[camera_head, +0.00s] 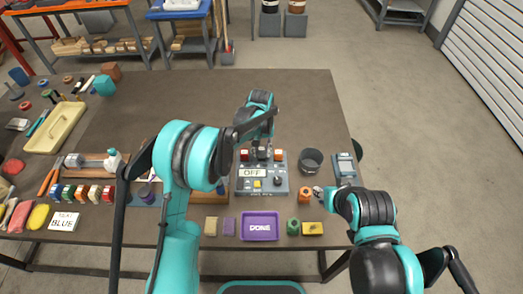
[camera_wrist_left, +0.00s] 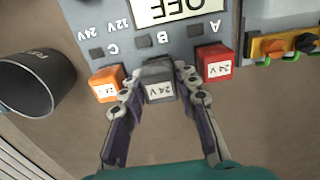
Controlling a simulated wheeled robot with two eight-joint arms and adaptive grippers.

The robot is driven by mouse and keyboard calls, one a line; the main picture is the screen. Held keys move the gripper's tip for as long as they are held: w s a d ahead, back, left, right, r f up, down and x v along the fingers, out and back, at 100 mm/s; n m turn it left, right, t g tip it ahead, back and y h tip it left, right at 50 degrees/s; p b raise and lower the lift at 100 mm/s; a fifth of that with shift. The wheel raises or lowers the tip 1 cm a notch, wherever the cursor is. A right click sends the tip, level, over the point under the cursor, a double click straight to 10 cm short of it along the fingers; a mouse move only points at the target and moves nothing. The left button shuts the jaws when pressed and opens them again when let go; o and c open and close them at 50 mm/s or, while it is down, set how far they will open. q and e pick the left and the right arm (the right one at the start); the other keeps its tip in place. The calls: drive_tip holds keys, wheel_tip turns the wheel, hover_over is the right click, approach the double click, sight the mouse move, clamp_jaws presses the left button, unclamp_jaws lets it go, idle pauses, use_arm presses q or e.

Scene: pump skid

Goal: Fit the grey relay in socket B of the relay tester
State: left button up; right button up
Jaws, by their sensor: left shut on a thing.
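The relay tester (camera_head: 279,186) is a grey box on the bench with an OFF display (camera_wrist_left: 178,10); the display looks upside down in the left wrist view. The red relay (camera_wrist_left: 217,66) is at socket A and the orange relay (camera_wrist_left: 107,86) at socket C. My left gripper (camera_head: 263,148) is shut on the grey relay (camera_wrist_left: 159,82), marked 24 V, between them in line with label B. Its fingers (camera_wrist_left: 158,98) lie on both sides of it. The relay's base is hidden, so I cannot tell whether it is seated. My right gripper (camera_head: 319,192) is low over the bench, its fingers unclear.
A dark cup (camera_head: 311,164) and a handheld meter (camera_head: 345,168) stand right of the tester. A purple DONE tray (camera_head: 260,238) lies in front. Small parts flank the tray. A yellow tray (camera_head: 42,145) and tools are at the left. The bench behind the tester is clear.

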sight(262, 148)
use_arm(q)
drive_tip(key=shift+f+b, duration=0.7)
drive_tip(key=shift+f, duration=0.25)
drive_tip(key=o, duration=1.1)
wheel_tip(262, 148, up, 12)
drive_tip(key=shift+r, duration=0.1)
